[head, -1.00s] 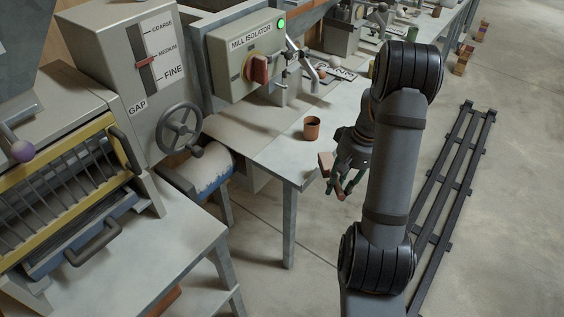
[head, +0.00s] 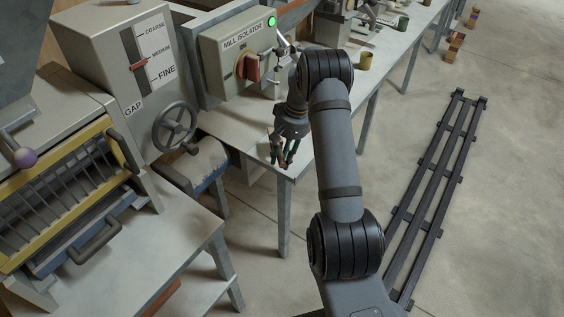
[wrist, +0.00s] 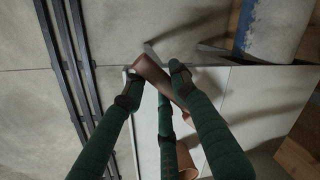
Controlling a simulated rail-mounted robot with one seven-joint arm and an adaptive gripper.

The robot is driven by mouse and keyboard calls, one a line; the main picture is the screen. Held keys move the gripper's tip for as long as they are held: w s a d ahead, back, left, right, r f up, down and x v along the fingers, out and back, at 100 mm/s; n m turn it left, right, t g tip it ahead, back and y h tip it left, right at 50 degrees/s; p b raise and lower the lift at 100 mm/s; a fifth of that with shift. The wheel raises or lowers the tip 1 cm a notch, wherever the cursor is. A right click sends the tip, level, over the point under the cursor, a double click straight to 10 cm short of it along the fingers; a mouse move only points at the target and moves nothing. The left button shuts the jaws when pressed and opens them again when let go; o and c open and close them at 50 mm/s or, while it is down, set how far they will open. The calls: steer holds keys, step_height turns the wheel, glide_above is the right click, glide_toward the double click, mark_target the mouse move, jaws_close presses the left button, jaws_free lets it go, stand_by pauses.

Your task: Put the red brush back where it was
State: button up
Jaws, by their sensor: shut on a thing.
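My gripper (head: 284,158) has green fingers and hangs by the near corner of the grey bench (head: 246,136). In the wrist view my gripper (wrist: 154,82) is shut on a reddish-brown piece, which looks like the red brush (wrist: 148,74). It lies slanted between the fingertips, and its lower end is partly hidden by the fingers. In the head view only a small reddish bit of it shows among the fingers. A brown-orange cup (wrist: 187,160) shows partly behind the fingers in the wrist view; in the head view my arm hides it.
A handwheel (head: 174,127) and a blue-and-white roller (head: 203,165) are to the left. Dark rails (head: 440,190) lie on the floor at right.

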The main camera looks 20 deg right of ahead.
mark_target(282, 173)
steer(key=shift+f, duration=1.9)
steer(key=o, duration=1.2)
steer(key=r, duration=0.4)
steer(key=d+r, duration=0.1)
steer(key=r, duration=0.3)
steer(key=d+r, duration=0.1)
steer(key=r, duration=0.3)
steer(key=shift+s+d, duration=0.15)
